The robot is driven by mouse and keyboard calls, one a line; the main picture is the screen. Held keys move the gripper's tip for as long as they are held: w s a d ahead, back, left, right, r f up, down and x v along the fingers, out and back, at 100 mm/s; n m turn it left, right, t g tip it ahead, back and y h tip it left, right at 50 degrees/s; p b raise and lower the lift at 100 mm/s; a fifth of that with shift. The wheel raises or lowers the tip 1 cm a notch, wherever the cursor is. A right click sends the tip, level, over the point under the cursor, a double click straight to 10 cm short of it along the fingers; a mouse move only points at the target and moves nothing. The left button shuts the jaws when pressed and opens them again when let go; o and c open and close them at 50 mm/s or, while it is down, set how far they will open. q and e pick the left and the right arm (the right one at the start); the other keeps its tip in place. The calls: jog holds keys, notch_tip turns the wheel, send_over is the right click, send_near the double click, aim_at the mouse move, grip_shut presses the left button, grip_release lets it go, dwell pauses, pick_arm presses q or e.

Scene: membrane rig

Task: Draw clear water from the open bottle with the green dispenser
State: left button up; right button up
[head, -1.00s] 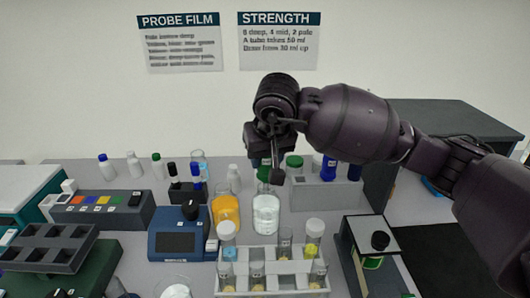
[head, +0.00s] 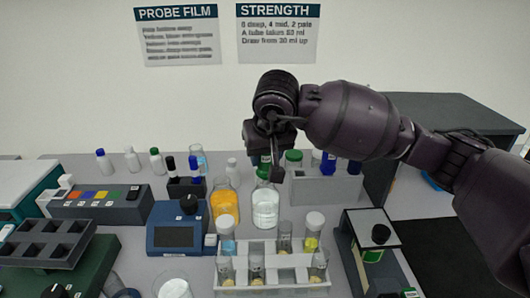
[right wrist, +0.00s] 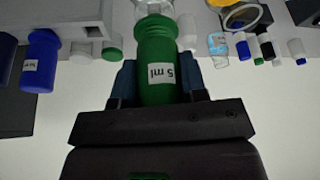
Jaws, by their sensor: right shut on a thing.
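My right gripper (head: 270,172) is shut on the green dispenser (right wrist: 157,62), which carries a "5 ml" label in the right wrist view. In the head view the dispenser is mostly hidden by the gripper, with a bit of green (head: 264,171) showing. The open bottle of clear liquid (head: 265,208) stands directly below the gripper. Clear glass (right wrist: 152,8) shows at the dispenser's far end in the right wrist view. I cannot tell how deep the tip sits in the bottle. My left gripper is not in view.
An orange bottle (head: 224,205) stands close on the left. A white rack (head: 290,264) with several tubes is in front. A grey block (head: 322,189) with blue and green dispensers is behind right. A blue device (head: 174,238) stands left, a dark-framed device (head: 368,242) right.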

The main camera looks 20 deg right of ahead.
jog(key=shift+f, duration=0.5)
